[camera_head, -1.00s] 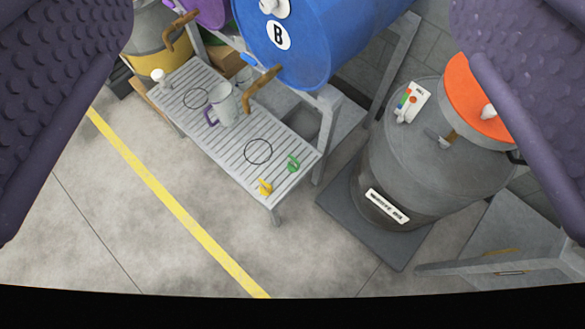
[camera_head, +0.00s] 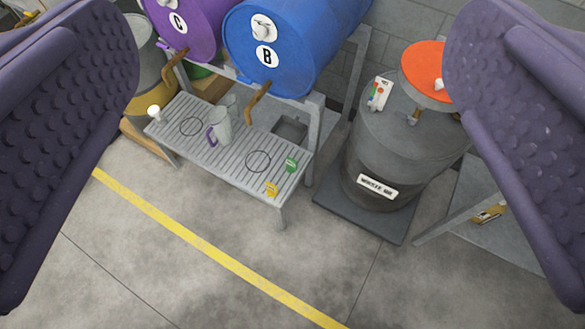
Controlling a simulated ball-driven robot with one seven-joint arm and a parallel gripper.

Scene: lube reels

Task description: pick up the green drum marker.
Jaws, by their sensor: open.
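The green drum marker (camera_head: 291,164) is a small green piece near the right end of the slatted grey bench (camera_head: 235,170). It sits right of a black circle drawn on the bench top. A small yellow marker (camera_head: 271,189) lies just in front of it, close to the bench's front right corner. My gripper (camera_head: 292,165) shows as two purple, studded fingers at the left and right picture edges. The fingers are wide apart with nothing between them, and the bench is well beyond them.
A grey jug (camera_head: 219,127) with a purple handle and a white-topped item (camera_head: 155,113) stand on the bench. A waste oil drum (camera_head: 400,150) stands right. The floor in front is clear.

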